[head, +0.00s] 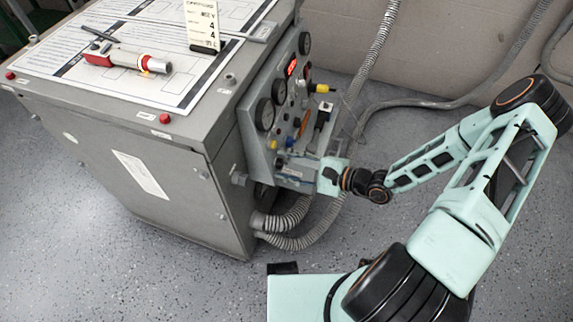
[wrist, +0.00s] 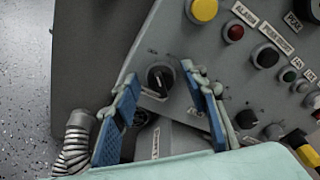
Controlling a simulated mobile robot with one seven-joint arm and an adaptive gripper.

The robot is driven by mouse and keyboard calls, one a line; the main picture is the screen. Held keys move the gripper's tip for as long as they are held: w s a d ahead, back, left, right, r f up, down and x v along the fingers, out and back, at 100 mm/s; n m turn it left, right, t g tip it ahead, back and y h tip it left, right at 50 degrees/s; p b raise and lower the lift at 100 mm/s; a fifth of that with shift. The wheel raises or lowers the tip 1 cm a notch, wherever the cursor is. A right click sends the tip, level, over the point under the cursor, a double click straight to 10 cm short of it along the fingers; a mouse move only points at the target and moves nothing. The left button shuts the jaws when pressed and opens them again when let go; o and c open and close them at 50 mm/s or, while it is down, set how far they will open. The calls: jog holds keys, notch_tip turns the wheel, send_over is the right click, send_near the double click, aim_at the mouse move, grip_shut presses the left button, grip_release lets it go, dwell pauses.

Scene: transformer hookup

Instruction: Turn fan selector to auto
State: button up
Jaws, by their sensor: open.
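A black rotary selector knob (wrist: 160,78) with a light pointer mark sits on the grey control panel (wrist: 185,35), and its label is too small to read. My gripper (wrist: 162,86) is open, its two blue-padded fingers on either side of the knob in the picture. I see no clear contact with the knob, and the gap in depth is hard to judge. In the head view, my gripper (head: 297,172) is at the lower part of the panel (head: 254,128), and the knob cannot be made out there.
A yellow button (wrist: 204,10), a red button (wrist: 235,32) and a black button (wrist: 265,56) are on the panel nearby. A ribbed hose (wrist: 76,140) is at lower left. In the head view, a red-and-silver tool (head: 128,60) lies on the cabinet top; hoses (head: 290,222) hang below the panel.

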grip_shut()
jog(key=shift+r, duration=0.1)
jog(key=m+g+p, duration=0.1)
jog(key=m+p, duration=0.1)
jog(key=m, duration=0.1)
jog(key=shift+w+r, duration=0.1)
jog(key=shift+r, duration=0.05)
jog(key=shift+w+d+m+g+p, duration=0.1)
jog(key=shift+m+g+p, duration=0.3)
jog(key=shift+m, duration=0.8)
jog(key=shift+w+m+g+p, duration=0.1)
jog(key=shift+m+p, duration=0.45)
jog(key=shift+m, duration=0.65)
grip_release()
